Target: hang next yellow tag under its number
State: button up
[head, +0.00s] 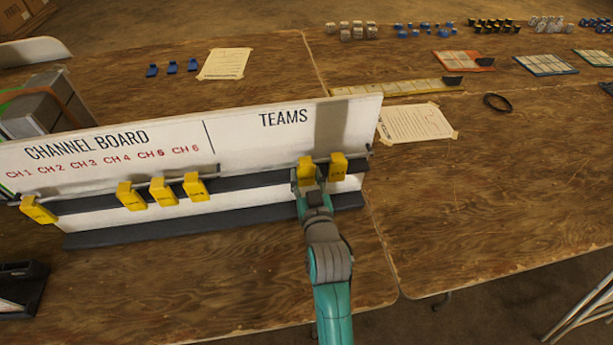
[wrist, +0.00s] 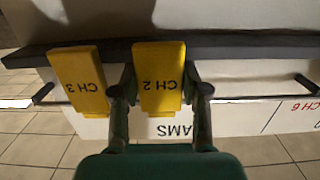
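The white channel board (head: 250,140) stands on the table with "CH 1" to "CH 6" at left and "TEAMS" at right. My gripper (head: 307,184) is at the TEAMS rail, its fingers on both sides of the yellow CH 2 tag (head: 307,168). In the wrist view the fingertips look closed against the edges of the CH 2 tag (wrist: 159,78), which is still at the rail. The yellow CH 3 tag (head: 338,166) hangs just right of it; it is left in the wrist view (wrist: 79,80). Yellow tags hang under CH 1 (head: 38,209), CH 4 (head: 130,195), CH 5 (head: 163,191) and CH 6 (head: 196,187).
The left rail is bare between the CH 1 and CH 4 tags. A dark ledge (head: 110,238) runs along the board's foot. Blue clips (head: 172,67), paper sheets (head: 416,123) and a black ring (head: 497,102) lie behind. The front right tabletop is clear.

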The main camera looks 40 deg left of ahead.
jog(key=shift+c, duration=1.2)
jog(key=shift+r, duration=0.25)
jog(key=shift+r, duration=0.7)
jog(key=f+v, duration=0.1)
jog(key=v, duration=0.9)
jog(key=shift+w+f, duration=0.1)
jog(key=shift+f, duration=0.05)
